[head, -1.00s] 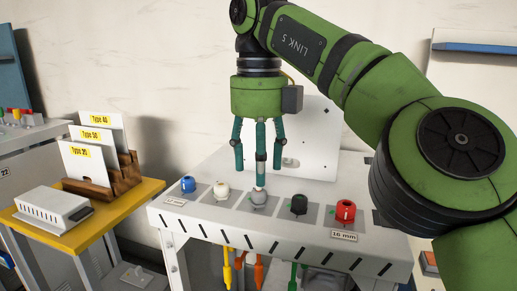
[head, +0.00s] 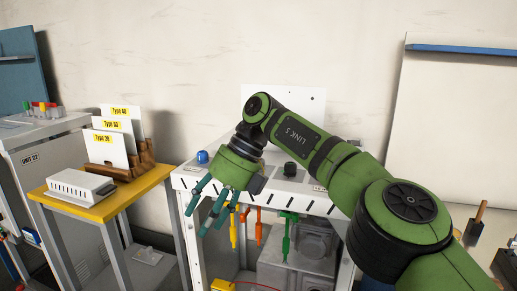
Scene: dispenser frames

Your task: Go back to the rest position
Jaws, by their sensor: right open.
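My right gripper (head: 208,210) shows in the head view at the end of my green arm. Its teal fingers are spread and empty, pointing down and to the left in front of the white dispenser frame (head: 183,181). My arm and gripper hide the other knobs. My left gripper is not in the picture.
A yellow-topped table (head: 100,212) at the left holds a white box (head: 81,187) and type cards (head: 110,150) in a wooden rack. Colored tools, such as a green one (head: 287,236), hang below the frame. A grey cabinet (head: 50,160) stands behind left.

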